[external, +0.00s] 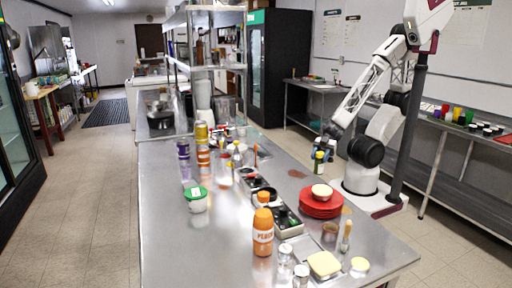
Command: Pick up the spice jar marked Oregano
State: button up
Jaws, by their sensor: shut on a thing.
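My gripper (325,143) hangs at the right side of the long steel counter (235,260), above its surface. It is shut on a small jar (318,161) with a dark top part and a yellowish and green body. The jar looks upright and clear of the counter. It is too small here to read any label on it, so I cannot tell whether it is marked Oregano. The fingertips are small and partly blend with the jar.
Several bottles and jars crowd the counter's middle. An orange bottle (263,232), a green-lidded tub (196,199) and red stacked plates (320,203) stand nearer. Bare steel lies at the near left. A side table (470,133) with cups stands along the right wall.

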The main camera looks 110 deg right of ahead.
jog(key=s+d, duration=0.2)
jog(key=s, duration=0.6)
jog(key=shift+s+r, duration=0.15)
jog(key=shift+r, duration=0.3)
dwell(0.4)
jog(key=shift+s, duration=0.2)
